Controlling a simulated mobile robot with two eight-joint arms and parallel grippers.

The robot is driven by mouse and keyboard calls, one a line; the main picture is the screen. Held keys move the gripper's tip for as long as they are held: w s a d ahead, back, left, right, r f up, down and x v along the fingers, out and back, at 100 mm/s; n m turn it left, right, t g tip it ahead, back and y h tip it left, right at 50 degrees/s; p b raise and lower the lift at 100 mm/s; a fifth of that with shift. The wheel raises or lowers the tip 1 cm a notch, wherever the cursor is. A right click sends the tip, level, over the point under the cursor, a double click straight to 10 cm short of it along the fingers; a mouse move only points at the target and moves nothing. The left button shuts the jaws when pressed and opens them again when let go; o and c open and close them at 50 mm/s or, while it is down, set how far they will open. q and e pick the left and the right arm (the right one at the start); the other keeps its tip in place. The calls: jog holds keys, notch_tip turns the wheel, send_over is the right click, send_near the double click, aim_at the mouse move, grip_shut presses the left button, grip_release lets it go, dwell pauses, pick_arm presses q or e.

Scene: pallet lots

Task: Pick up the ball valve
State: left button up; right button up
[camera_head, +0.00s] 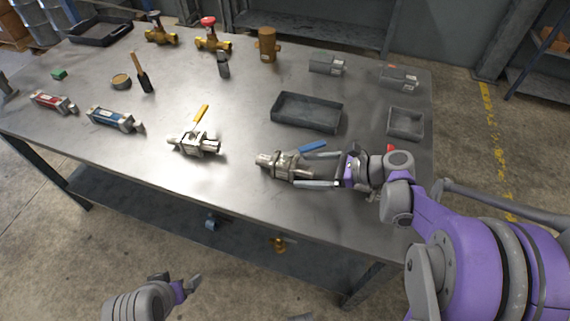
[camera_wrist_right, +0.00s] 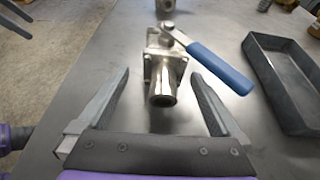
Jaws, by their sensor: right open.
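A metal ball valve with a blue lever handle (camera_head: 284,164) lies near the front edge of the grey table (camera_head: 240,95). It also shows in the right wrist view (camera_wrist_right: 166,75), its pipe end pointing toward my gripper. My right gripper (camera_head: 306,170) is open, its two fingers on either side of the valve's near end. I cannot tell whether a finger touches it. A second ball valve with a yellow handle (camera_head: 196,143) lies to the left. My left gripper (camera_head: 183,286) is low in front of the table; its jaw state is unclear.
A dark empty tray (camera_head: 308,127) lies just behind the blue-handled valve. A smaller tray (camera_head: 421,122) and grey boxes (camera_head: 327,67) are at the right. Brass valves (camera_head: 212,45) stand at the back. Red and blue devices (camera_head: 110,119) lie at the left.

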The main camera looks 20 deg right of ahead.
aim_at(296, 168)
jog(key=x, duration=0.6)
jog(key=shift+w+d+r, duration=0.1)
jog(key=shift+w+d, duration=0.1)
jog(key=shift+w, duration=0.05)
grip_shut()
